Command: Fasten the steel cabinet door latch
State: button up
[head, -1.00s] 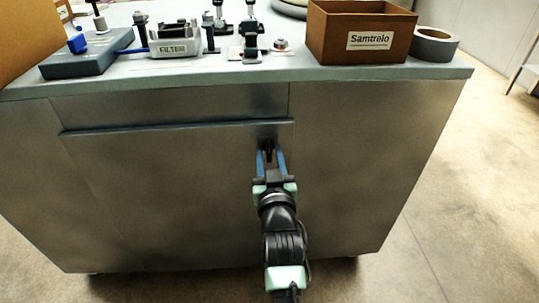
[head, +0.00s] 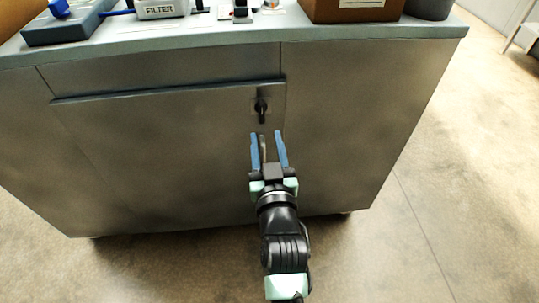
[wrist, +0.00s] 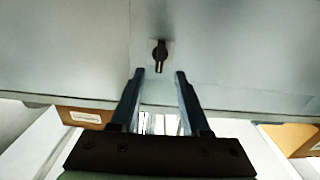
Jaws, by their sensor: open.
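The black door latch (head: 261,108) sits near the upper right corner of the steel cabinet door (head: 170,150). Its handle looks roughly vertical and points down in the head view. In the wrist view the latch (wrist: 160,55) shows on a light plate, with its narrow handle in line with the gap between my fingers. My gripper (head: 267,134) is open and empty, with its blue fingers just below the latch and apart from it. It also shows in the wrist view (wrist: 159,73). The door looks flush with the cabinet front.
The worktop (head: 270,40) above the cabinet carries a box marked FILTER (head: 160,9), a blue-grey device (head: 65,25), a brown box (head: 350,10) and a dark grey roll (head: 428,8).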

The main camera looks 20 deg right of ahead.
jog(key=shift+v, duration=2.5)
jog(key=w+a+r+n+t+y, duration=0.15)
jog(key=a+r, duration=0.25)
jog(key=r, duration=0.9)
jog(key=w+a+r+n+t+y, duration=0.1)
jog(key=a+r+t, duration=0.25)
jog(key=r, duration=0.85)
jog(key=s+a+r+t+y, duration=0.1)
jog(key=s+a+r+t, duration=0.2)
jog(key=r, duration=0.4)
jog(key=s+a+r+y, duration=0.1)
jog(key=s+a+r, duration=0.1)
jog(key=s+r, duration=0.45)
jog(key=s+a+r+t+y, duration=0.1)
jog(key=s+a+r+t, duration=0.15)
jog(key=r, duration=0.65)
notch_tip(320, 180, up, 31)
jog(key=p, duration=3.2)
jog(key=shift+w+a, duration=0.15)
jog(key=shift+w, duration=0.15)
jog(key=shift+r+n+g+h, duration=0.1)
jog(key=shift+n+g+h, duration=0.15)
